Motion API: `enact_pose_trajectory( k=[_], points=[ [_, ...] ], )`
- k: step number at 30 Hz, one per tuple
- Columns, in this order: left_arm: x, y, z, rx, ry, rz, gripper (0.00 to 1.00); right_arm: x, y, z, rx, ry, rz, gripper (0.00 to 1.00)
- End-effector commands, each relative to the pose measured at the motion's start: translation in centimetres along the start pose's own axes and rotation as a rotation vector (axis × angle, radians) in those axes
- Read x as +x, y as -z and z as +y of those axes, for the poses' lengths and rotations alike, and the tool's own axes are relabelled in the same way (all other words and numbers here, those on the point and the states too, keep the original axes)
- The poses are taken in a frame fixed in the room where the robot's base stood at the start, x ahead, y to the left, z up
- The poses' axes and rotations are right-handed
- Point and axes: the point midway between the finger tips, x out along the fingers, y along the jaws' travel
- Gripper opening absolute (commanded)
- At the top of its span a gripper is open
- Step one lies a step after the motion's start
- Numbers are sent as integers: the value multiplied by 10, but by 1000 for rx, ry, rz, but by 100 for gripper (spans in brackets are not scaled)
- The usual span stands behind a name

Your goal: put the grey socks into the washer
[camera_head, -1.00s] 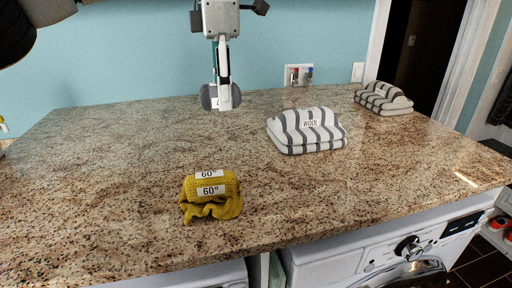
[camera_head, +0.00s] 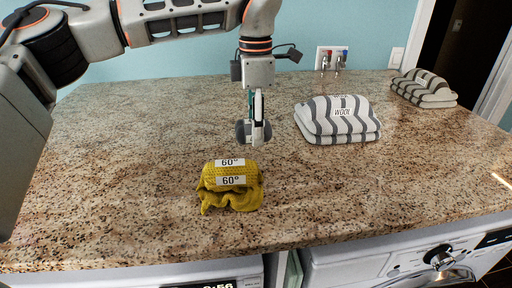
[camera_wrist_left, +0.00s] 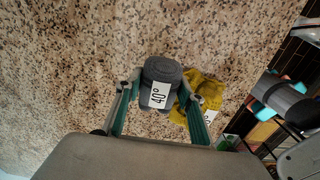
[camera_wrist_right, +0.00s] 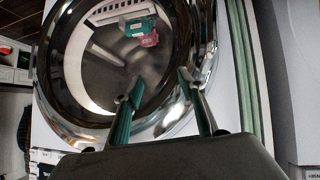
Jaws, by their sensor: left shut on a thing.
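My left gripper (camera_head: 254,136) is shut on the rolled grey socks (camera_head: 241,131) and holds them above the counter, behind the yellow socks in the head view. In the left wrist view the grey socks (camera_wrist_left: 162,72) sit between the two fingers, with a white "40°" label. My right gripper (camera_wrist_right: 158,88) is open and empty in front of the washer's round chrome-ringed door area (camera_wrist_right: 62,105). The washer front (camera_head: 395,258) with its knob shows under the counter at lower right. I cannot tell how far its door stands open.
Yellow "60°" socks (camera_head: 230,193) lie on the granite counter (camera_head: 120,180). A grey-and-white striped "WOOL" bundle (camera_head: 338,122) and a darker striped bundle (camera_head: 424,90) lie further right. A second machine with a display (camera_head: 215,285) stands at lower left. The left counter is clear.

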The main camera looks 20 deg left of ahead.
Motion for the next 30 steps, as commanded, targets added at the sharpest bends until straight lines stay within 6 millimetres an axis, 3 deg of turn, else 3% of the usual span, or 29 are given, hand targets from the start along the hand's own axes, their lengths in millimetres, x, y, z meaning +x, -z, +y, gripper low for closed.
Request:
enact_pose_trajectory(
  k=[8, 16, 28, 29, 30],
  points=[
    [20, 0, 0, 0, 1, 0, 16, 1, 4, 1, 1, -1, 6, 40],
    [55, 0, 0, 0, 1, 0, 16, 0, 6, 0, 8, -4, 5, 40],
    [60, 0, 0, 0, 0, 0, 16, 1, 4, 1, 15, -8, 2, 40],
    [60, 0, 0, 0, 0, 0, 45, 1, 4, 1, 15, -8, 1, 40],
    [60, 0, 0, 0, 0, 0, 45, 1, 4, 1, 15, -8, 1, 40]
  ],
)
